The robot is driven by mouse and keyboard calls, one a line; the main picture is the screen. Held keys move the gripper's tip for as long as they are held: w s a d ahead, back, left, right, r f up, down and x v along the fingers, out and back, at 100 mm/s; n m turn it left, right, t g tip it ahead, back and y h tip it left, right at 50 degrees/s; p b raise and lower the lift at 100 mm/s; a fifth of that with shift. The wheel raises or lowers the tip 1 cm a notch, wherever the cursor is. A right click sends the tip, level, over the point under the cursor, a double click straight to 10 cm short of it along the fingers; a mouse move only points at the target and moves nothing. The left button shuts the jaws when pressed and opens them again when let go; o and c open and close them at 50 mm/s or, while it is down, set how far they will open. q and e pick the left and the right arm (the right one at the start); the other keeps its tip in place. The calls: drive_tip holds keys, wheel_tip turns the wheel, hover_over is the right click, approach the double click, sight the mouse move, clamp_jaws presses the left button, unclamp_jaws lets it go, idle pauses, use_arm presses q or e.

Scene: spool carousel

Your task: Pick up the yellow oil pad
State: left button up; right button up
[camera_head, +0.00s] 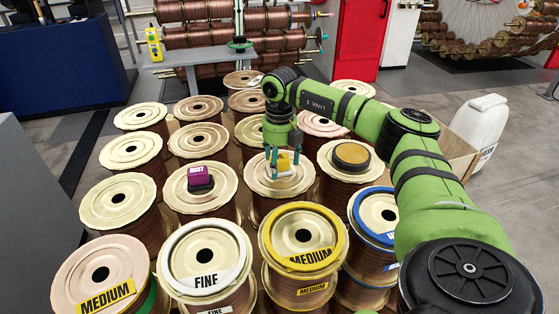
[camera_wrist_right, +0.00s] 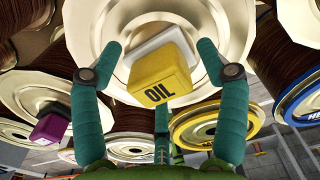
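The yellow oil pad (camera_head: 284,159), a block marked OIL with a white part attached, rests on the pale top of a copper spool (camera_head: 262,184) near the middle of the head view. It also shows in the right wrist view (camera_wrist_right: 160,77), between the fingers. My right gripper (camera_head: 282,166) points down over the pad, its teal fingers spread around it. In the right wrist view the gripper (camera_wrist_right: 160,52) is open, with gaps between the pad and both side fingers. The third finger is below the pad in that picture. My left gripper is not in view.
A purple dust pad (camera_head: 200,178) sits on the spool to the left. An orange-brown disc (camera_head: 351,155) lies on a spool to the right. Closely packed spools surround the gripper, several in front with coloured rims. A white jug (camera_head: 478,125) stands at the right.

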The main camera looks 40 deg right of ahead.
sight(279, 157)
clamp_jaws()
drive_tip(key=shift+r, duration=0.6)
wheel_tip(279, 157, up, 3)
drive_tip(key=shift+w+f, duration=0.1)
drive_tip(key=shift+f, duration=0.1)
use_arm(q)
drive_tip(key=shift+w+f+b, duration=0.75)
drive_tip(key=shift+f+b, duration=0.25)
drive_tip(key=shift+b, duration=0.1)
use_arm(e)
drive_tip(key=s+d+r, duration=0.2)
drive_tip(key=s+r, duration=0.5)
drive_tip(key=s, duration=0.4)
drive_tip(key=shift+s+d, duration=0.25)
drive_tip(key=shift+s, duration=0.05)
drive_tip(key=shift+r, duration=0.1)
